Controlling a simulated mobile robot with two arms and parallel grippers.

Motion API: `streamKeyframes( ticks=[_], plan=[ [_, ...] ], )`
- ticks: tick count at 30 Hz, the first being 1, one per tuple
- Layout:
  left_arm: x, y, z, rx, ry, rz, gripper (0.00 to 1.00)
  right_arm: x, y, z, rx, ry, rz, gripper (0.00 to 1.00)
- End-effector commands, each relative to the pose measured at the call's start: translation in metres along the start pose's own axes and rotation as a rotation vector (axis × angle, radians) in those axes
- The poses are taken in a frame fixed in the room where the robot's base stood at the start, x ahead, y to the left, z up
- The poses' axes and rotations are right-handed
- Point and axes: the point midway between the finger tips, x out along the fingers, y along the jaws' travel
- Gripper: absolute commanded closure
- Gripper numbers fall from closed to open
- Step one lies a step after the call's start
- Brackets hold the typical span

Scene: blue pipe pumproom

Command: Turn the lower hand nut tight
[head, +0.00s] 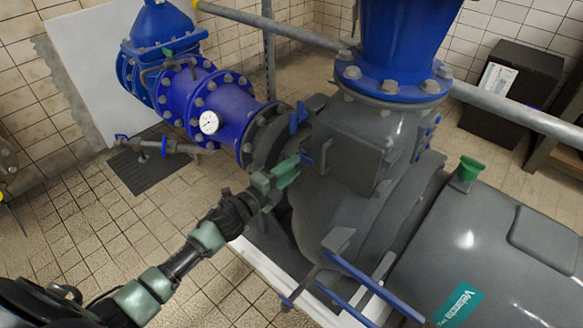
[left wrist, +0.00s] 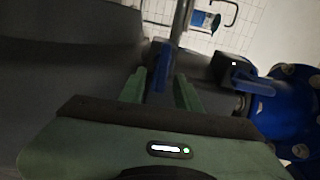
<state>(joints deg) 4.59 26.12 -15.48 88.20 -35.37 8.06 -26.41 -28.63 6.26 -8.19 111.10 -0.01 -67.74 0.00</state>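The lower hand nut is a small blue wing-shaped piece (head: 305,158) on the side of the grey pump housing, mostly hidden behind my left gripper's tip in the head view. In the left wrist view the blue nut (left wrist: 160,72) stands between the two green fingers. My left gripper (head: 285,171) reaches in from the left. Its fingers (left wrist: 160,92) are apart, one on each side of the nut, with gaps showing; contact cannot be made out. Another blue hand nut (head: 298,116) sits higher up, and a blue handle shows right of the fingers (left wrist: 247,85). My right gripper is not in view.
The grey pump housing (head: 345,150) stands close beyond the gripper. A blue pipe with a white gauge (head: 209,122) runs up left. Blue bars (head: 365,280) lie low in front. A grey motor (head: 485,235) fills the right. Tiled floor (head: 75,215) is clear at left.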

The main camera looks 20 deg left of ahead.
Motion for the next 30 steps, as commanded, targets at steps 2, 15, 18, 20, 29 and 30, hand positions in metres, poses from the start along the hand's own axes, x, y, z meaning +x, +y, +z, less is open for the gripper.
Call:
streamKeyframes(
  ticks=[2, 15, 18, 20, 29, 30],
  plan=[
    [-0.011, 0.001, 0.001, -0.001, -0.001, 0.003, 0.67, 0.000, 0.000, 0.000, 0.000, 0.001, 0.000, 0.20],
    [-0.073, 0.001, 0.003, 0.000, -0.005, 0.003, 0.67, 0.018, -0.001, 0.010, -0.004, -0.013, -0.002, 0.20],
    [-0.076, 0.001, 0.003, 0.001, -0.005, 0.003, 0.67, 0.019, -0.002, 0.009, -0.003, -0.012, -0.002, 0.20],
    [-0.076, 0.001, 0.003, 0.001, -0.005, 0.002, 0.67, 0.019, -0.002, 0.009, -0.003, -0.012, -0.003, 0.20],
    [-0.075, 0.001, 0.003, 0.001, -0.005, 0.002, 0.67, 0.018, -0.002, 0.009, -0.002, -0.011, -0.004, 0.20],
    [-0.075, 0.001, 0.003, 0.001, -0.005, 0.002, 0.67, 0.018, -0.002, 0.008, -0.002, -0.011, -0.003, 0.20]
  ],
)
